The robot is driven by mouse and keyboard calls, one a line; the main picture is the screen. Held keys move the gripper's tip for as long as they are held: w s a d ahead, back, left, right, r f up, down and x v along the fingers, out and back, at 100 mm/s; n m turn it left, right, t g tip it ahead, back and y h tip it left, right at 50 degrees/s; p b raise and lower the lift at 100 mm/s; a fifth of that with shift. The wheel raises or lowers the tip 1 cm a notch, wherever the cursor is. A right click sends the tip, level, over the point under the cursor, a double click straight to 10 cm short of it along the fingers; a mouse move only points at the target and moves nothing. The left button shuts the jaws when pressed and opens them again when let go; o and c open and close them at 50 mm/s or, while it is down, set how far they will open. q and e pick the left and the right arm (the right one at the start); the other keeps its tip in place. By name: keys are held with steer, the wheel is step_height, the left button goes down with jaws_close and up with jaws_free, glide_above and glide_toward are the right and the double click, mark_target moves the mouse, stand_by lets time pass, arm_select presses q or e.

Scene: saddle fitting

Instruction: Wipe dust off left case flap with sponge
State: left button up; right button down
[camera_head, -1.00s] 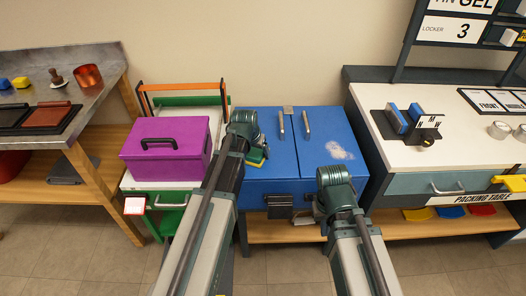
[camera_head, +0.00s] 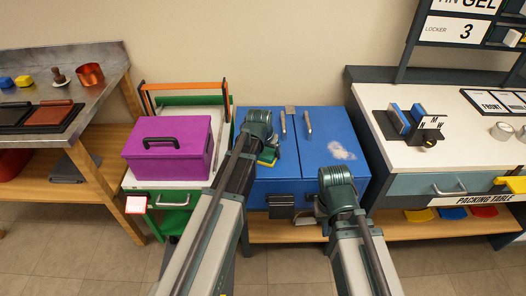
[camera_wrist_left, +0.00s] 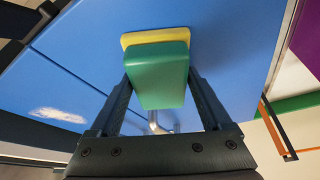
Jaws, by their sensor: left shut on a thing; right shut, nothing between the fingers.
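The blue case (camera_head: 270,187) stands in the middle with two top flaps split by a seam. A pale dust patch (camera_head: 341,151) lies on the right-hand flap (camera_head: 325,127); it also shows in the left wrist view (camera_wrist_left: 58,115). My left gripper (camera_head: 265,147) is shut on a green-and-yellow sponge (camera_wrist_left: 160,75) over the left flap (camera_head: 281,160). The sponge's yellow side faces the blue surface; I cannot tell if it touches. My arm hides part of the left flap, and I see no dust on its visible part. My right gripper (camera_head: 335,178) is shut and empty near the case's front edge.
A purple box (camera_head: 165,150) stands on a white-topped green cabinet to the left. A metal-topped workbench (camera_head: 100,58) is further left. The white packing table (camera_head: 465,140) stands close on the right. Two metal handles (camera_head: 308,124) stand up on the flaps.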

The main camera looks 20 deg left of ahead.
arm_select(q)
steer(key=shift+r, duration=0.1)
step_height(320, 180, up, 6)
steer(key=p, duration=0.6)
stand_by(0.4)
step_height(320, 180, up, 3)
steer(key=p, duration=0.3)
